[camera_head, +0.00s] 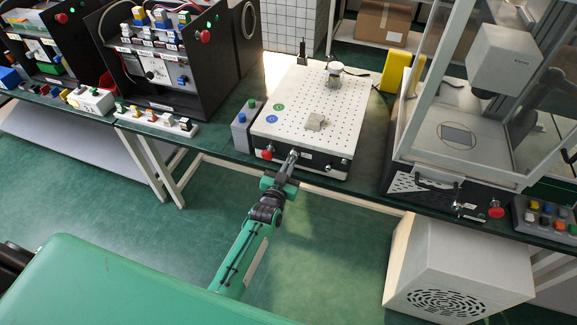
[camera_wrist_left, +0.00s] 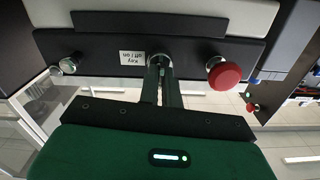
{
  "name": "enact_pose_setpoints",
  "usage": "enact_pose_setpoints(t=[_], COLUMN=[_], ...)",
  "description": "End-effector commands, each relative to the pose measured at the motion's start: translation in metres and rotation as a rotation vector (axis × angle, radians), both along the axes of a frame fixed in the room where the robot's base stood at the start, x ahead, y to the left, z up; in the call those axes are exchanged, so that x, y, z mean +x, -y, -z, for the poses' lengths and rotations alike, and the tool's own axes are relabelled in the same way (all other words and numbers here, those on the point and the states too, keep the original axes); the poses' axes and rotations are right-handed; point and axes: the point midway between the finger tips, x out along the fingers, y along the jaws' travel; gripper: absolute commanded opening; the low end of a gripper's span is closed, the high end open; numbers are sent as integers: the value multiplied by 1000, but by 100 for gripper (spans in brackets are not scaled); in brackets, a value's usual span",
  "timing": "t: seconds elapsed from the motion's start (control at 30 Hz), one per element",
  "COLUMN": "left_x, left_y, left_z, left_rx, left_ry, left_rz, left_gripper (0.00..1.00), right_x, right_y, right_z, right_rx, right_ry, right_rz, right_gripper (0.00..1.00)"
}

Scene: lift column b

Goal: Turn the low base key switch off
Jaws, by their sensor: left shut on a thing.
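The low base (camera_head: 318,110) is a white perforated plate on a dark box on the green bench. Its key switch (camera_wrist_left: 159,56) is in the front panel, beside a small white label (camera_wrist_left: 133,57) reading "Key off | on", upside down in the left wrist view. My left gripper (camera_head: 293,156) reaches the panel from the front; in the left wrist view its two fingers (camera_wrist_left: 162,75) are shut on the key. The fingers hide most of the key, so I cannot tell its angle. My right gripper is not in view.
A red push button (camera_head: 267,154) sits left of my gripper on the panel; it is at right in the wrist view (camera_wrist_left: 224,75). A metal knob (camera_wrist_left: 66,66) is on the other side. A grey button box (camera_head: 244,127) stands left of the base, a glazed machine (camera_head: 470,150) right.

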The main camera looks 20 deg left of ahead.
Motion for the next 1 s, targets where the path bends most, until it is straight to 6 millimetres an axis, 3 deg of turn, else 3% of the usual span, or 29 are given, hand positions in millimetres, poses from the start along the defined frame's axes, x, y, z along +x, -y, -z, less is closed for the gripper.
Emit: enact_pose_setpoints(t=[0.3, 0.83, 0.97, 1.0], left_x=[0, 0, 0, 0], left_y=[0, 0, 0, 0], left_z=[1, 1, 1, 1], left_rx=[-121, -146, -146, -145], left_ry=[-5, -6, -6, -6], left_rz=[1, 1, 1, 0], left_gripper=[0, 0, 27, 27], right_x=[0, 0, 0, 0], right_y=[2, 6, 6, 6], right_z=[1, 1, 1, 1], right_rx=[-2, -6, -6, -6], right_ry=[-1, 0, 0, 0], right_rz=[-1, -1, -1, -1], right_gripper=[36, 36, 36, 36])
